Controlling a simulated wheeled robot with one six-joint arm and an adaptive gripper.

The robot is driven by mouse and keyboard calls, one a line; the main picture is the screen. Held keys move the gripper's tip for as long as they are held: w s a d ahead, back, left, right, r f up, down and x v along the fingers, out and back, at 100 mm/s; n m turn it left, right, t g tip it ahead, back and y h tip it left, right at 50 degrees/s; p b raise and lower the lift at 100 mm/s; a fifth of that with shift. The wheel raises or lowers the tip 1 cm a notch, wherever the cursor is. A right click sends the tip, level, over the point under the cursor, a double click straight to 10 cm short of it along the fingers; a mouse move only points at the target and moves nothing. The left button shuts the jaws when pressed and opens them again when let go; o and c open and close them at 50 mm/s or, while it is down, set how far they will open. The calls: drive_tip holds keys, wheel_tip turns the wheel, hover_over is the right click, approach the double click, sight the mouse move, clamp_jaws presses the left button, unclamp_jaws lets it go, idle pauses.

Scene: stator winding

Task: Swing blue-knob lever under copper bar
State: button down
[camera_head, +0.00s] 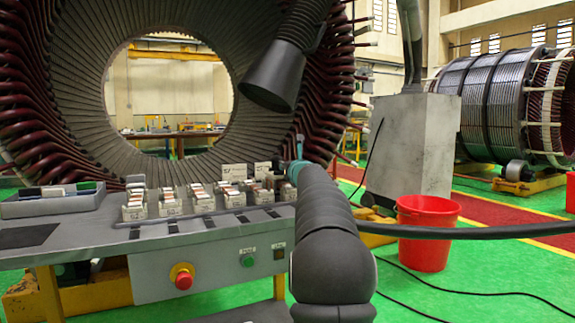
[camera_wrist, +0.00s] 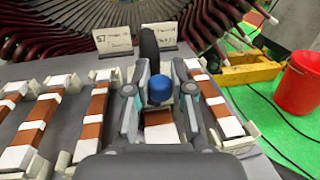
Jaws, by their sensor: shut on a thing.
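In the wrist view my gripper (camera_wrist: 160,80) is shut on the blue knob (camera_wrist: 160,89) of the lever, with a grey finger on each side. The lever's arm is mostly hidden by the knob and fingers. A copper bar with white wrapped parts (camera_wrist: 159,134) shows below the knob, between the fingers. I cannot tell how the lever lies relative to this bar. Other copper bars lie in pale holders to the left (camera_wrist: 93,116) and right (camera_wrist: 219,95). In the head view my arm hides the gripper and the knob.
Two label cards (camera_wrist: 113,40) stand behind the holders. The grey bench (camera_head: 75,225) has a red stop button (camera_head: 183,280) on its front. The large stator (camera_head: 60,90) rises close behind. A red bucket (camera_head: 427,232) stands on the floor at right.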

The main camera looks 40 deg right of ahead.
drive_tip(key=shift+w+d+n+t+y, duration=0.15)
drive_tip(key=shift+n+y, duration=0.1)
drive_tip(key=shift+y, duration=0.15)
drive_tip(key=shift+d+n+t+y, duration=0.15)
drive_tip(key=shift+n+y, duration=0.1)
drive_tip(key=shift+y, duration=0.15)
drive_tip(key=shift+a+y, duration=0.1)
drive_tip(key=shift+y, duration=0.2)
drive_tip(key=c, duration=1)
unclamp_jaws()
drive_tip(key=v, duration=1.2)
drive_tip(key=shift+f, duration=0.15)
